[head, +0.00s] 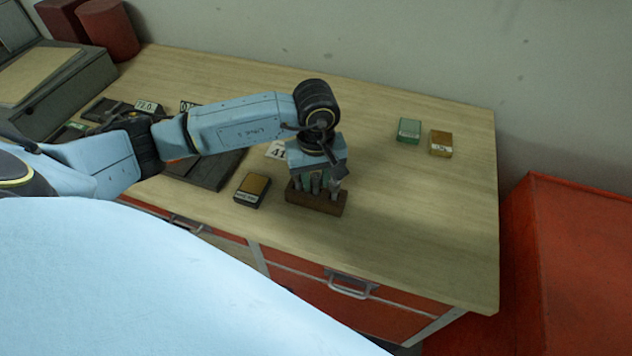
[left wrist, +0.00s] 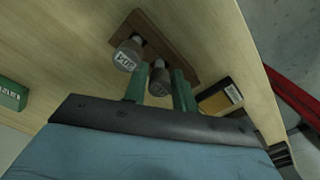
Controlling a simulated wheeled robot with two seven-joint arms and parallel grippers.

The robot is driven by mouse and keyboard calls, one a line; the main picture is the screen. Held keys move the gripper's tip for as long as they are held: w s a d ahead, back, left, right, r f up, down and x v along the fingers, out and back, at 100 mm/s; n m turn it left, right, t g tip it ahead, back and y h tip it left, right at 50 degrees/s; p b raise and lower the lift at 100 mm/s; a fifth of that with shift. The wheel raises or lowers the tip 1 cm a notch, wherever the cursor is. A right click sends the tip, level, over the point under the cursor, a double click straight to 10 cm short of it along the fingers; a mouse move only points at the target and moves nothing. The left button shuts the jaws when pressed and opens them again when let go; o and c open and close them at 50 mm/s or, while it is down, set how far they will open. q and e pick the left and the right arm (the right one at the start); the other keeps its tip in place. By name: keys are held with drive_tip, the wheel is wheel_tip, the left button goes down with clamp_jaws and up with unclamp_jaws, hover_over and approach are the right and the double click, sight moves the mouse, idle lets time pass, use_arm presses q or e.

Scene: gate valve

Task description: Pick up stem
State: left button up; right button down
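A brown wooden block (head: 317,203) stands on the table with several grey upright pieces in it; it also shows in the left wrist view (left wrist: 178,52). One round-topped piece (left wrist: 125,57) bears a label. A second, darker piece, seemingly a stem (left wrist: 158,76), stands between the fingers. My left gripper (head: 317,182) is over the block, pointing down. Its green fingers (left wrist: 158,90) are apart, one on each side of the darker piece. I cannot tell whether they touch it. My right gripper is not in view.
A black-and-tan box (head: 252,190) lies left of the block. A green box (head: 409,129) and a brown box (head: 440,143) stand at the back right. A dark tray (head: 205,172) lies under my left arm.

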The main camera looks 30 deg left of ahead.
use_arm(q)
clamp_jaws()
drive_tip(key=shift+r, duration=0.1)
